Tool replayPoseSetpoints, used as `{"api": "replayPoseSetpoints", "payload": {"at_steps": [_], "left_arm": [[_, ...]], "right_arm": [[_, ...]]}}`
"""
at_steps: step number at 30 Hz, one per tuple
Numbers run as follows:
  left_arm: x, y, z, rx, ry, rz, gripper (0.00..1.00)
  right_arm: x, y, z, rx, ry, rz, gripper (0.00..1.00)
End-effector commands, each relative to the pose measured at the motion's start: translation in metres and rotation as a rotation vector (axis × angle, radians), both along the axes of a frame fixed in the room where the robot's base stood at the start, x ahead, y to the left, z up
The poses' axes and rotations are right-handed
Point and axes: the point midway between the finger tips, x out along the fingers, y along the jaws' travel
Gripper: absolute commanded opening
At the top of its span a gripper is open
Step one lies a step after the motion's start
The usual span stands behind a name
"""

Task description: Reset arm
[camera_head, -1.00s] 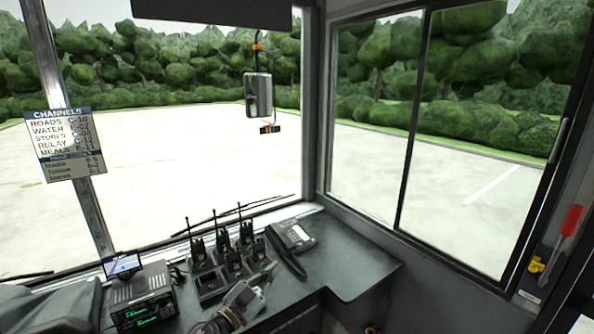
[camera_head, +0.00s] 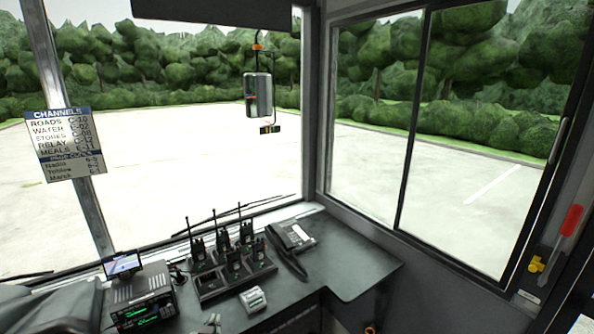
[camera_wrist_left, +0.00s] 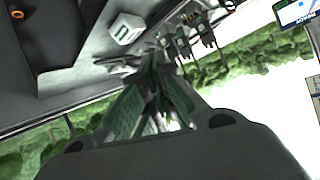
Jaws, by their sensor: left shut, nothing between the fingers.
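My left gripper (camera_head: 213,324) shows only as a small part at the bottom edge of the head view, in front of the desk. In the left wrist view the fingers (camera_wrist_left: 156,72) are together and nothing shows held between them. A small white device (camera_head: 253,299) sits on the desk, apart from the gripper. A white block, probably the same device, also shows in the left wrist view (camera_wrist_left: 125,30). My right gripper is not in view.
Several handheld radios (camera_head: 223,245) stand in a dark charging tray (camera_head: 210,294). A desk phone (camera_head: 291,236) is to their right. A radio unit (camera_head: 143,301) with a small screen (camera_head: 122,264) is at left. The desk's right part (camera_head: 350,268) is clear.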

Motion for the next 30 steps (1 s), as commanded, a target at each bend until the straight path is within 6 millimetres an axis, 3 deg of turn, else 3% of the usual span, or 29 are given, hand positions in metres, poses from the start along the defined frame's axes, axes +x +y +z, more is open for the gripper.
{"api": "replayPoseSetpoints", "payload": {"at_steps": [6,13,30], "left_arm": [[-0.057,0.011,-0.039,-0.023,0.259,0.023,0.0],[-0.117,0.012,-0.066,-0.047,0.499,-0.012,0.0],[-0.192,0.005,-0.081,-0.091,0.758,-0.113,0.0]], "right_arm": [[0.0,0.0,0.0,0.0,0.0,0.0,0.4],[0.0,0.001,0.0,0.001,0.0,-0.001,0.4],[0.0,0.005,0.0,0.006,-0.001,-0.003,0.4]]}}
